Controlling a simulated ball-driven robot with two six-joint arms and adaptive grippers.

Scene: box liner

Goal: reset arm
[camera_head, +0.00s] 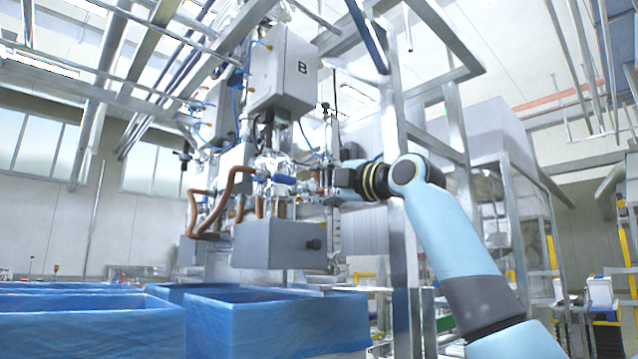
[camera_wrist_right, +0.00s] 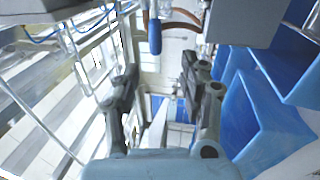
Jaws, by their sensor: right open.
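My right arm comes in from the right in the head view, light blue with a dark wrist joint. My right gripper (camera_head: 325,183) points left in front of the metal machine (camera_head: 284,70), and its fingers are hard to make out against the pipes. In the right wrist view my right gripper (camera_wrist_right: 158,88) is open, with two dark fingers apart and nothing between them. A blue handle (camera_wrist_right: 154,37) shows beyond the fingers, and a blue-handled part (camera_head: 284,179) shows left of the gripper in the head view. My left gripper is not in view.
Blue-lined boxes (camera_head: 279,318) stand low at the left and middle, below the machine. A grey box-shaped housing (camera_head: 268,245) and brown hoses (camera_head: 193,217) hang near the gripper. A steel frame post (camera_head: 397,235) stands close by my right arm.

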